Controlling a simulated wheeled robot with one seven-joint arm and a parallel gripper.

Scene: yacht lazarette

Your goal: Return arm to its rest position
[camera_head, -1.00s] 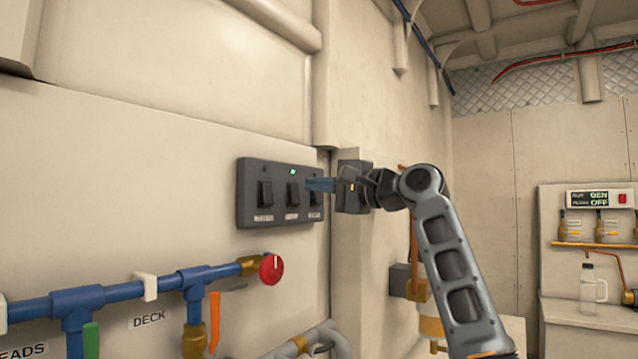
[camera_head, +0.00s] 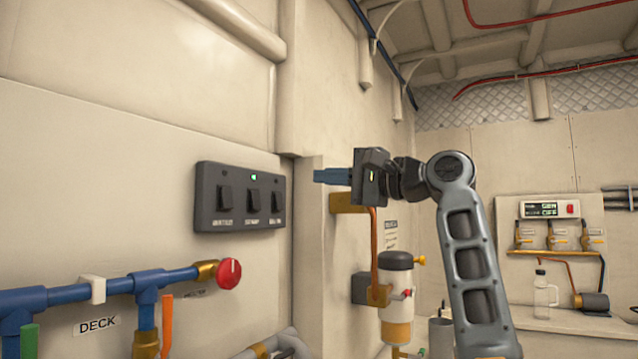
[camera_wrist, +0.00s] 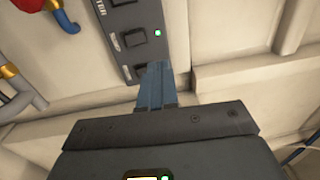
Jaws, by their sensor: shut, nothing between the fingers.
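My gripper (camera_head: 332,176) is in the middle of the head view, at the end of my raised arm. Its blue fingers are together, empty, and point left toward the wall. The dark switch panel (camera_head: 239,168) is on the wall to the left of the fingers, with a gap between them in the head view. It has three rocker switches and a lit green light above the middle one. In the wrist view my gripper's fingers (camera_wrist: 156,86) overlap the lower end of the switch panel (camera_wrist: 148,18); I cannot tell the distance there.
Below the panel run blue pipes (camera_head: 117,287) with a red knob (camera_head: 229,273). A white and black cylinder (camera_head: 396,295) is mounted behind my arm. At the right, a shelf with valves (camera_head: 551,242) and a clear bottle (camera_head: 545,296) stand by a counter. Open air surrounds the gripper.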

